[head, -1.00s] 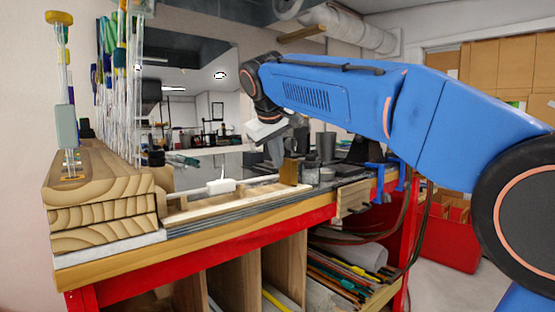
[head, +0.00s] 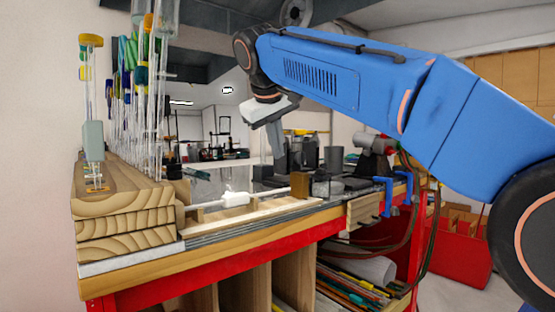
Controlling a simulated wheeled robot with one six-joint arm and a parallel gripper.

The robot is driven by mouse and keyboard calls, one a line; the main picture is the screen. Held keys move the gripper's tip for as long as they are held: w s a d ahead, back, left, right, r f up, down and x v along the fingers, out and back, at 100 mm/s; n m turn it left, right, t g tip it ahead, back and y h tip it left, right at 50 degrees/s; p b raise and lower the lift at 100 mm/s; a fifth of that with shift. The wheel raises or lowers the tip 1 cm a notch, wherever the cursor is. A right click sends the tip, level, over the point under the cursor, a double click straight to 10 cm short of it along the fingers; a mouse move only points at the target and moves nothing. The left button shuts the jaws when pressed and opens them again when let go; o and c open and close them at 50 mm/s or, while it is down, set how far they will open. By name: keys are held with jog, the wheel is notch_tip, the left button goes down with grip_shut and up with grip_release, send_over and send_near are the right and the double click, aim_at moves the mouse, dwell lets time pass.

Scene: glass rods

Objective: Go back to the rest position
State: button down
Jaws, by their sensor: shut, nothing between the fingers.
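My blue arm reaches from the right edge, and my gripper (head: 279,160) hangs from its far end, pointing down over the workbench. The fingers look like one narrow grey shape, shut and empty. A glass rod with a white piece (head: 235,199) lies along the wooden holder on the bench. A small brown block (head: 301,185) stands at the right end of that rod, just right of and below my gripper in the picture. Several upright glass rods (head: 153,100) with coloured ends stand in the stacked wooden rack (head: 130,220) at the left.
The red-framed workbench (head: 230,262) has shelves with coloured rods (head: 350,290) below. Dark cylinders (head: 334,158) and blue clamps (head: 389,195) stand on its right part. A red bin (head: 462,255) is on the floor at the right. The air above the bench is mostly clear.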

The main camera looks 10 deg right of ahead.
jog(key=s+d+f+m+g+y, duration=0.1)
jog(key=s+d+f, duration=0.6)
jog(key=f, duration=0.2)
jog(key=s+d+f+m+g, duration=0.1)
jog(key=s+d+f, duration=0.55)
jog(key=f, duration=0.25)
jog(key=s+d+f+m, duration=0.1)
jog(key=s+d+f, duration=0.1)
jog(key=s+f, duration=0.7)
jog(key=s+d+f+m+y, duration=0.1)
jog(key=s+d+f+m, duration=0.1)
jog(key=s+f, duration=0.7)
notch_tip(320, 180, down, 8)
jog(key=shift+s+d+f+y, duration=0.1)
jog(key=shift+s+d+y, duration=0.2)
